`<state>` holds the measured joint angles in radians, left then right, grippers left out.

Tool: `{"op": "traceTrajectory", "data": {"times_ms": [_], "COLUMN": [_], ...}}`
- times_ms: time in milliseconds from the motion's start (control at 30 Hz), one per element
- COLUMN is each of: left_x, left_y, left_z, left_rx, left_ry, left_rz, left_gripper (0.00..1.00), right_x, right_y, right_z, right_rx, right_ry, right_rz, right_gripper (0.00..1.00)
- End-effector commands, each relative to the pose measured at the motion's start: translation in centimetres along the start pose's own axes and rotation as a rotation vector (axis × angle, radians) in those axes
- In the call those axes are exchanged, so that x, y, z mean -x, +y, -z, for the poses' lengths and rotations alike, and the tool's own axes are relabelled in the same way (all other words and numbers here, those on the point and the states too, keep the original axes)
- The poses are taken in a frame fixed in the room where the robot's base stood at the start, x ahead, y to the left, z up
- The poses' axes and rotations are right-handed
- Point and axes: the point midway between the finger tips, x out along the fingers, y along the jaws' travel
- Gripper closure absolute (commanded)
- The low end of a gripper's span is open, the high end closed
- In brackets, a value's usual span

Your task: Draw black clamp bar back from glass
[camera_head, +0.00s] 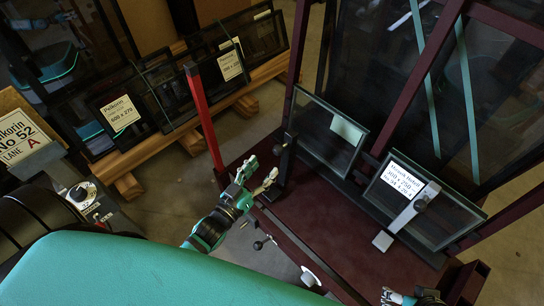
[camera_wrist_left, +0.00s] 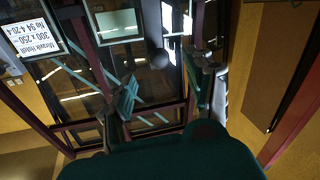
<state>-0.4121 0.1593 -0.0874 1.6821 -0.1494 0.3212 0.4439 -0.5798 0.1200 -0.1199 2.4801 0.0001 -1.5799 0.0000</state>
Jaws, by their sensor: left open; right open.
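The black clamp bar (camera_head: 286,162) stands upright at the left edge of a small framed glass pane (camera_head: 325,132), with a dark knob near its top. Whether it touches the glass I cannot tell. My left gripper (camera_head: 263,172) is open and empty, just left of the bar, its fingers pointing towards it. In the left wrist view the two fingers (camera_wrist_left: 160,92) are spread apart, with a dark round knob (camera_wrist_left: 159,58) beyond them. My right gripper (camera_head: 412,297) is at the bottom edge, partly cut off, open.
A second glass pane (camera_head: 424,205) with a white label and a pale metal clamp (camera_head: 406,215) stands to the right. A red upright post (camera_head: 204,115) rises left of the bar. Framed panes on a wooden rack (camera_head: 190,125) fill the back left. The dark red deck (camera_head: 335,230) is mostly clear.

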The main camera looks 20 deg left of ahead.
Motion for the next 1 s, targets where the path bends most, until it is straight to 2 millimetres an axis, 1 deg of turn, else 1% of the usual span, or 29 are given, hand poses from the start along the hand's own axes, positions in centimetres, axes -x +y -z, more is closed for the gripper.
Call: {"op": "traceTrajectory", "data": {"times_ms": [33, 100, 200, 300, 433, 867, 1000], "left_x": [1.1, 2.3, 3.4, 4.1, 4.3, 4.3, 4.0], "left_y": [0.0, 0.0, 0.0, 0.0, 0.0, 0.0, -0.1], "left_z": [-0.1, -0.1, 0.0, 0.0, 0.0, 0.0, -0.1], "left_rx": [0.000, 0.000, 0.000, 0.000, 0.000, 0.000, -0.008], "left_ry": [-0.002, -0.002, -0.001, 0.000, 0.001, 0.000, -0.037], "left_rz": [0.000, 0.001, 0.001, 0.001, 0.001, 0.001, 0.021], "left_gripper": [0.45, 0.45, 0.45, 0.45, 0.45, 0.45, 0.45], "right_x": [0.0, 0.0, 0.0, 0.0, 0.0, 0.0, 0.0], "right_y": [0.0, 0.0, 0.0, 0.0, 0.0, 0.0, 0.0], "right_z": [0.0, 0.0, 0.0, 0.0, 0.0, 0.0, 0.0], "right_rx": [0.000, 0.000, 0.000, 0.000, 0.000, 0.000, 0.000], "right_ry": [0.000, 0.000, 0.000, 0.000, -0.001, -0.001, 0.000], "right_rz": [0.000, 0.000, 0.000, 0.000, 0.000, 0.000, 0.000], "right_gripper": [0.47, 0.47, 0.47, 0.47, 0.47, 0.47, 0.47]}}
